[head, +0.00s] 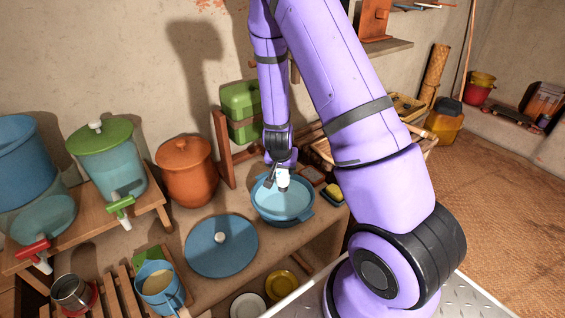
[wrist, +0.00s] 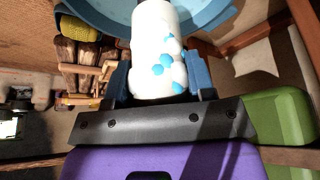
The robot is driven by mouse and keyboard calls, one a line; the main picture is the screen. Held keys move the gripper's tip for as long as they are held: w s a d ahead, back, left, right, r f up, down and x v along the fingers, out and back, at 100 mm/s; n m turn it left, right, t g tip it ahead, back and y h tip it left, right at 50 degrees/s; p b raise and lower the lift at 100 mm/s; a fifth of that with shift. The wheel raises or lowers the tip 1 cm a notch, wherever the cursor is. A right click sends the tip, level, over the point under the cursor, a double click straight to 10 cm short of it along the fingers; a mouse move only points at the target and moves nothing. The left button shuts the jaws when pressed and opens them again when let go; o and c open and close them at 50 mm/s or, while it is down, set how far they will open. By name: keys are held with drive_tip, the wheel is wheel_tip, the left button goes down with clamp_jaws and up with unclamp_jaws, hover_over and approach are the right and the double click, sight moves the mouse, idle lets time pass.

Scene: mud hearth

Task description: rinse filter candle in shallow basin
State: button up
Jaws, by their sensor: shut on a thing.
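The filter candle (head: 283,178) is a white cylinder; the wrist view shows blue spots on it (wrist: 152,40). My gripper (head: 277,172) is shut on the candle, with a blue finger on each side of it in the wrist view (wrist: 160,82). The shallow basin (head: 284,214) is blue and round, with side handles, and stands on the counter. The candle is over the basin, its lower end near the light blue inside. I cannot tell whether it touches the water. The basin's rim also shows in the wrist view (wrist: 98,14).
A blue lid (head: 222,246) lies left of the basin, and a soap dish with a yellow piece (head: 334,190) sits at its right. A terracotta pot (head: 187,172), a green box (head: 241,110) and a green-lidded dispenser (head: 110,160) stand behind and left. A blue mug (head: 158,284) is in front left.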

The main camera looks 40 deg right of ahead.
sight(283, 188)
drive_tip(key=shift+f, duration=4.6)
drive_tip(key=shift+r, duration=5.8)
